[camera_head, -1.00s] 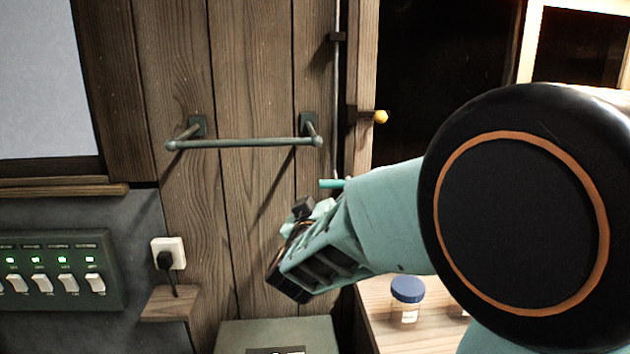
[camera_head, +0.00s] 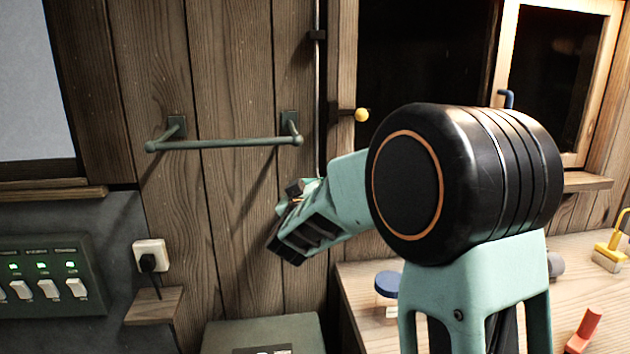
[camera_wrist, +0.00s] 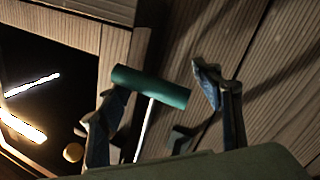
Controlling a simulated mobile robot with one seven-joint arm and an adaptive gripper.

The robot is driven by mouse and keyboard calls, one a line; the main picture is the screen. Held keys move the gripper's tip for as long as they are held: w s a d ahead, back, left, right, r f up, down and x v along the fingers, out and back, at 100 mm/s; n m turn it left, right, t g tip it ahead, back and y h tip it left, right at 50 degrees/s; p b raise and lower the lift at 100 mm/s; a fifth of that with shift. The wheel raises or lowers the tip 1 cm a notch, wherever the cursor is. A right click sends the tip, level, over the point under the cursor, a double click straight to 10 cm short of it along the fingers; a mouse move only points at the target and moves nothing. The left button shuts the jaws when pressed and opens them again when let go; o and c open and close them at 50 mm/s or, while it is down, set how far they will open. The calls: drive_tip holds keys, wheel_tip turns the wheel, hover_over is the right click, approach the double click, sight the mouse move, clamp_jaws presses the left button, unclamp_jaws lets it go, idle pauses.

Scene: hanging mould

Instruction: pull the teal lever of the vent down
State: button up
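The teal lever (camera_wrist: 150,87) shows in the wrist view as a short round crossbar on a thin pale rod, against the plank wall. My gripper (camera_wrist: 160,83) is open, with one finger on each side of the crossbar in the picture. One finger overlaps the crossbar's left end, and the other stands right of its right end. I cannot tell whether either touches it. In the head view my arm hides the lever, while the thin vertical rod (camera_head: 320,95) shows above on the wall.
A yellow knob (camera_head: 361,115) sits close right of the rod. A green rail (camera_head: 225,143) juts from the wall to the left. Below are a grey-green box (camera_head: 262,333) and a wooden worktop (camera_head: 350,288) with a blue-lidded jar (camera_head: 386,284). A window stands at the right.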

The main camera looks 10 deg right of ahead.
clamp_jaws()
drive_tip(key=shift+f, duration=0.1)
idle(0.3)
drive_tip(key=shift+d+f, duration=0.1)
drive_tip(key=shift+f, duration=0.05)
drive_tip(key=shift+d+f+b, duration=0.15)
drive_tip(key=shift+f+b, duration=1.55)
drive_tip(key=shift+f, duration=0.6)
drive_tip(key=shift+o, duration=1.9)
unclamp_jaws()
drive_tip(key=shift+s+f, duration=0.1)
drive_tip(key=shift+r, duration=0.25)
